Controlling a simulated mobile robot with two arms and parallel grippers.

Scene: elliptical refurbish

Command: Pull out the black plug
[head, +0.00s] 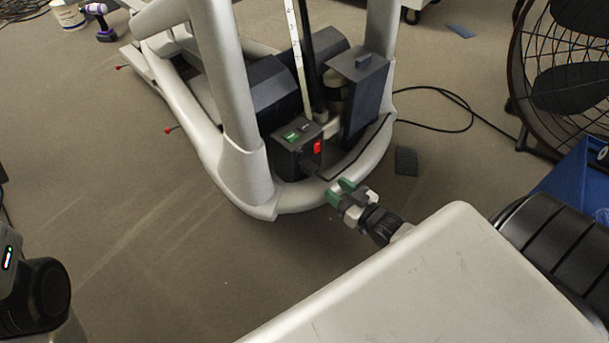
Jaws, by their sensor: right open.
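The black plug (310,167) sits in the front face of a small black box (290,151) low on the grey machine frame. A black cable runs from it to the right along the base. The box has a red switch (317,146) beside the plug and a green patch on top. My right gripper (340,192) has green fingertips and is open. It is just below and to the right of the plug, apparently apart from it and empty. My left gripper is not in view; only part of my left arm shows at the lower left.
The thick grey frame tube (300,196) curves below the box. A grey cover (366,95) stands to the right. A large black fan (565,75) and a blue bin (580,180) are at the right. A drill (104,22) lies at the back left. Open carpet lies at the left.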

